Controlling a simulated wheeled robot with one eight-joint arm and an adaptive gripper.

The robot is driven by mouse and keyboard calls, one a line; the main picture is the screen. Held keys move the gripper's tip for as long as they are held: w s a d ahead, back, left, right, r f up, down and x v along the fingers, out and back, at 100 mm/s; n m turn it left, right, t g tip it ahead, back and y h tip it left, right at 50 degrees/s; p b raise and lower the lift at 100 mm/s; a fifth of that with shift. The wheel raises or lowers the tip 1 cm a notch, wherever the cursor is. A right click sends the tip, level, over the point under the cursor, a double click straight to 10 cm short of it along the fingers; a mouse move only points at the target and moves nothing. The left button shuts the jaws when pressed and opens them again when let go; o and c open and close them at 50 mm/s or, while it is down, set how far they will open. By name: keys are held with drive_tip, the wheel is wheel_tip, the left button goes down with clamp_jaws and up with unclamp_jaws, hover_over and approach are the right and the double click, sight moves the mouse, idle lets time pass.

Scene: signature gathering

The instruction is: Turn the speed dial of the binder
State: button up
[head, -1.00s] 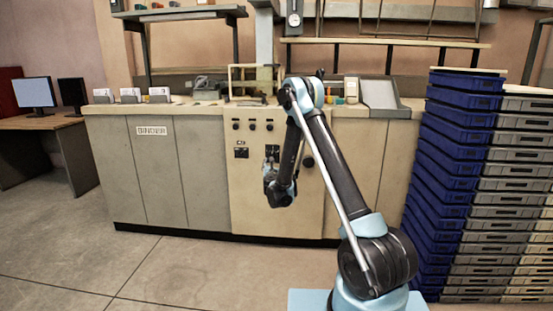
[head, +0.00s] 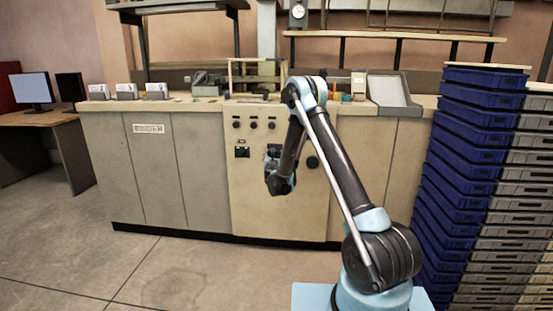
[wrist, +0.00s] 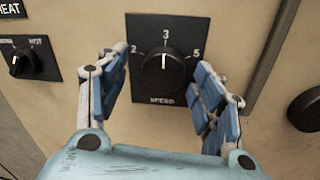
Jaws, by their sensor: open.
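The speed dial (wrist: 164,72) is a round black knob with a white pointer on a black plate (wrist: 175,98) marked "SPEED", with the numbers 2, 3 and 5 visible. Its pointer is near the 3. My gripper (wrist: 162,85) is open, with one blue-padded finger on each side of the dial and gaps between fingers and knob. In the head view my gripper (head: 279,184) hangs in front of the binder (head: 250,190), a beige cabinet, and my arm hides part of the panel there.
In the wrist view a heat knob (wrist: 20,64) is at the left and a large black round knob (wrist: 306,108) at the right. In the head view stacked blue crates (head: 470,150) stand to the right of my arm. The floor at left (head: 60,240) is clear.

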drive_tip(key=shift+d, duration=0.1)
drive_tip(key=shift+w, duration=0.1)
drive_tip(key=shift+c, duration=0.5)
drive_tip(key=shift+d, duration=0.1)
drive_tip(key=c, duration=1)
drive_tip(key=shift+o, duration=0.2)
drive_tip(key=shift+n, duration=0.4)
drive_tip(key=n, duration=0.4)
drive_tip(key=shift+r+n+g, duration=0.1)
drive_tip(key=shift+n+g, duration=0.2)
drive_tip(key=n, duration=0.3)
drive_tip(key=n+h, duration=0.1)
drive_tip(key=n, duration=0.1)
drive_tip(key=shift+a+n, duration=0.2)
drive_tip(key=shift+n, duration=0.2)
